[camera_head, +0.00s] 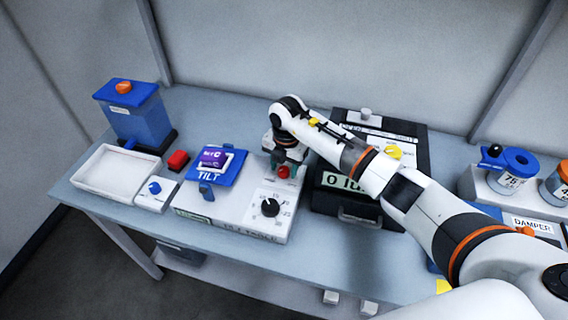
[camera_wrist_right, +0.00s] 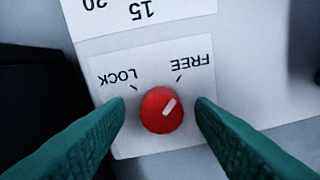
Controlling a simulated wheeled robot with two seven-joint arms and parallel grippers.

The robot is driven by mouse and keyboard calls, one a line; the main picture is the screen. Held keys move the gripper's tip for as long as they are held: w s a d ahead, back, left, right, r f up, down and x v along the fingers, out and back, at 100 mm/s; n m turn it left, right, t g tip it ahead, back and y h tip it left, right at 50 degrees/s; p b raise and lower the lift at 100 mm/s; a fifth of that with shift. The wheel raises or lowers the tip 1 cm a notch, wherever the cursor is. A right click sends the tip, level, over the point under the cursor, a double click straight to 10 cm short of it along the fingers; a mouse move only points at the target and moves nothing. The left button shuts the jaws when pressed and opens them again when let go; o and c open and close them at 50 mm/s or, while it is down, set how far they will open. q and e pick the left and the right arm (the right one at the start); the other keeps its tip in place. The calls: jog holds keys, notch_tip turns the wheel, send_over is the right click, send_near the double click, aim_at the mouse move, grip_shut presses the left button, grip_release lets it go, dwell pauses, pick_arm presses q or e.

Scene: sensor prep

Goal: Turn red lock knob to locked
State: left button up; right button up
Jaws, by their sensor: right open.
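The red lock knob (camera_head: 283,172) is on the white tilt device (camera_head: 240,226), beside its black dial. In the right wrist view the knob (camera_wrist_right: 162,110) is round, with a white pointer line aimed up and right, toward the FREE mark. The LOCK mark is at the upper left of the knob; both labels appear upside down. My right gripper (camera_head: 286,168) is over the knob. Its two green fingers (camera_wrist_right: 160,118) are open, one on each side of the knob, with a small gap visible on both sides. My left gripper is not in view.
A blue tilt plate (camera_head: 218,166) and black dial (camera_head: 270,207) sit on the same device. A black case (camera_head: 417,160) stands close on the right. A white tray (camera_head: 98,187), red button (camera_head: 177,160) and blue container (camera_head: 135,113) are on the left.

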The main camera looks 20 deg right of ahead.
jog(key=shift+c, duration=0.5)
jog(key=c, duration=0.9)
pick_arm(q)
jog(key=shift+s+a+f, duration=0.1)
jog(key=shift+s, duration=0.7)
